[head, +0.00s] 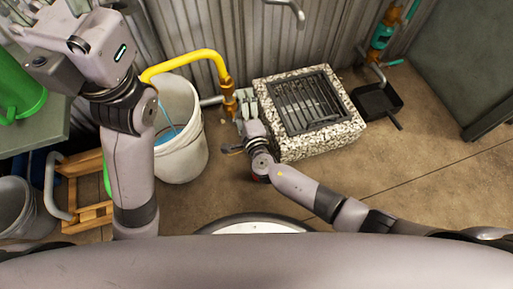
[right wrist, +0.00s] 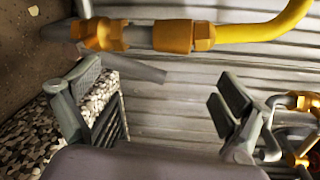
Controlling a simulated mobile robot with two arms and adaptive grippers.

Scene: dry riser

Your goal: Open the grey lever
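A grey lever (right wrist: 140,68) shows in the right wrist view as a flat bar slanting away from the brass fittings (right wrist: 125,36) on the pipe. In the head view the brass fitting (head: 229,98) ends the yellow pipe, and my right gripper hides most of the lever area. My right gripper (head: 246,104) is beside that fitting. In the right wrist view its two fingers (right wrist: 157,95) are well apart, with the lever between or just beyond them; contact is not clear. My left gripper (head: 45,12) is at the top left, its fingertips partly cut off.
A white bucket (head: 182,155) stands under the yellow pipe (head: 195,60). A speckled stone basin with a grate (head: 320,143) is right of my right gripper. A black pan (head: 378,103), a green can (head: 18,92) and a wooden stool (head: 85,215) stand around. Floor at right is clear.

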